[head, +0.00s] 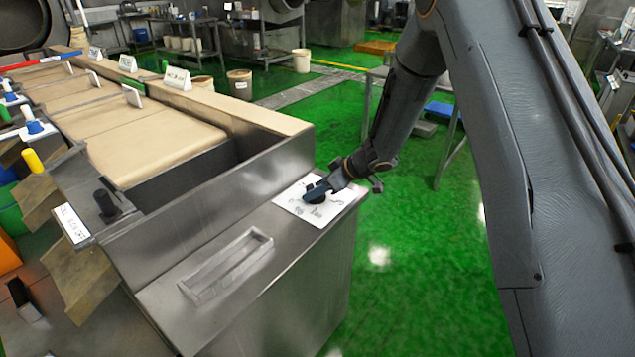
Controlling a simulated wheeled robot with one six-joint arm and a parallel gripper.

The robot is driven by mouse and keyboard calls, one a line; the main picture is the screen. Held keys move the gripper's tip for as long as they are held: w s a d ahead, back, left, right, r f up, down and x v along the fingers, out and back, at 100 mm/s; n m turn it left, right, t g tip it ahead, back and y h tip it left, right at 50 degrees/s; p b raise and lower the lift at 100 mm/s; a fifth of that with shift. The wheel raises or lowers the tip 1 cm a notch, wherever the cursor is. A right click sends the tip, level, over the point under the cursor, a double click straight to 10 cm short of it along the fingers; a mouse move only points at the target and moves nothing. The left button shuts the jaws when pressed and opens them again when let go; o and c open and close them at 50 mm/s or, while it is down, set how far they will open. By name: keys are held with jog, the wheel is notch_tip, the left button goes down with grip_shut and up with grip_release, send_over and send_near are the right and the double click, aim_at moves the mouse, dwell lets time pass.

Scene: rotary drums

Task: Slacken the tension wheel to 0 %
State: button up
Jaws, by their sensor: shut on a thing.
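A small dark wheel (315,198) sits on a white dial plate (291,202) at the right end of the steel housing. I take it to be the tension wheel. My gripper (318,189) reaches down to it from the right and is shut on it. The fingers cover part of the wheel. The plate carries dark marks, too small to read, so I cannot tell the tension setting.
Left of the plate, the steel top (190,258) has a shallow rectangular recess (227,266). Tan belts (150,140) with small white signs run behind it. A black knob (106,204) and a yellow-topped handle (33,161) stand at the left. Green floor (400,240) is open on the right.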

jog(key=n+g+p, duration=0.1)
jog(key=n+g, duration=0.1)
jog(key=n, duration=0.1)
jog(key=shift+w+a+r+y, duration=0.1)
jog(key=shift+a+y, duration=0.05)
jog(key=shift+y, duration=0.25)
jog(key=n+g+b, duration=0.2)
jog(key=n, duration=0.1)
jog(key=n+g+b, duration=0.1)
jog(key=shift+w+f+n+g, duration=0.15)
jog(key=shift+f+n+g, duration=0.15)
jog(key=shift+g, duration=0.1)
jog(key=n+g+h+b, duration=0.1)
jog(key=n+g+b, duration=0.3)
jog(key=b, duration=0.3)
jog(key=shift+n+b, duration=0.35)
jog(key=shift+n, duration=0.35)
jog(key=n+g+h+b, duration=0.1)
jog(key=n+b, duration=0.1)
jog(key=b, duration=0.1)
jog(key=n+g+h+b, duration=0.1)
jog(key=n+b, duration=0.1)
jog(key=shift+r+h+b, duration=0.1)
jog(key=shift+h+b, duration=0.2)
jog(key=shift+b, duration=0.1)
jog(key=shift+n, duration=0.3)
jog(key=shift+r, duration=0.1)
jog(key=o, duration=1.1)
jog(key=shift+a, duration=0.1)
jog(key=shift+c, duration=0.2)
